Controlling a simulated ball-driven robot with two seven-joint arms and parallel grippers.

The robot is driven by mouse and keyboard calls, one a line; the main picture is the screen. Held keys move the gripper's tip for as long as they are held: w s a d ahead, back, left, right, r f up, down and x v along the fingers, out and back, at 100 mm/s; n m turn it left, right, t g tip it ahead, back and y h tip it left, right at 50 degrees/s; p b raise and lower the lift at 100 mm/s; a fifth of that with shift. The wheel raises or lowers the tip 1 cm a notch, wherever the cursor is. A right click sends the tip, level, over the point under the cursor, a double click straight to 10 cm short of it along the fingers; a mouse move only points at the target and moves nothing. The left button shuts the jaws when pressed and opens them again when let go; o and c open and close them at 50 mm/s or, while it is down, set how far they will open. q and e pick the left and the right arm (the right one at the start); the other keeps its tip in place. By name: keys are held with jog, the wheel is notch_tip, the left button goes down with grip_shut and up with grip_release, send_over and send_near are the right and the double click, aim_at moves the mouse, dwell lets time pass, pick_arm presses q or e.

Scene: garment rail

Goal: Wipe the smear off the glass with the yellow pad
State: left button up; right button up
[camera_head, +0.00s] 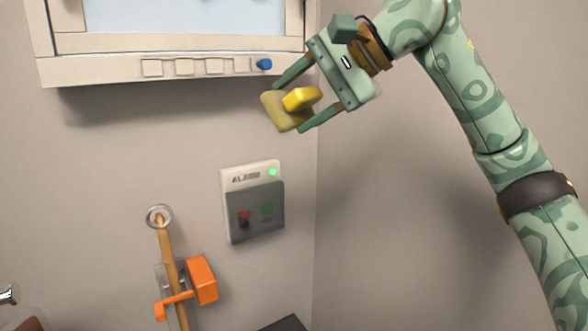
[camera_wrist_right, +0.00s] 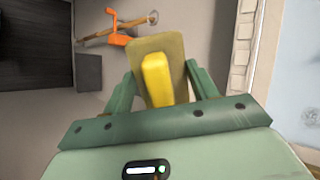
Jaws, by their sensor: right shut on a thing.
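The yellow pad (camera_head: 302,99) has a bright yellow grip block on a flat, dull olive-yellow base. My right gripper (camera_head: 289,108) is shut on it, with a green finger on either side. In the right wrist view the pad (camera_wrist_right: 157,82) sits between the fingers. The glass (camera_head: 185,18) is a pale blue pane in a cream frame at the upper left. The pad is held below and right of the frame, apart from the glass. In the right wrist view the glass (camera_wrist_right: 300,75) is at the right edge, with a faint greyish mark, perhaps the smear (camera_wrist_right: 310,115).
The frame's lower ledge has several square buttons and a blue knob (camera_head: 264,64). An alarm box (camera_head: 253,204) with a green light is on the wall below. An orange piece (camera_head: 202,279) and wooden handle (camera_head: 164,240) are at lower left. The wall corner is at right.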

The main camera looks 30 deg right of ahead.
notch_tip(320, 180, up, 13)
jog(key=d+m+t+h+p, duration=0.2)
jog(key=d+m+t+p, duration=0.1)
jog(key=t, duration=0.1)
notch_tip(320, 180, up, 7)
jog(key=m+t+h, duration=0.1)
jog(key=m+t, duration=0.1)
jog(key=t, duration=0.2)
send_over(319, 94)
jog(key=d, duration=0.3)
pick_arm(q)
notch_tip(319, 94, up, 5)
jog(key=shift+f, duration=0.1)
pick_arm(e)
jog(key=shift+s+d+t, duration=0.1)
jog(key=shift+d+t, duration=0.05)
jog(key=shift+t, duration=0.45)
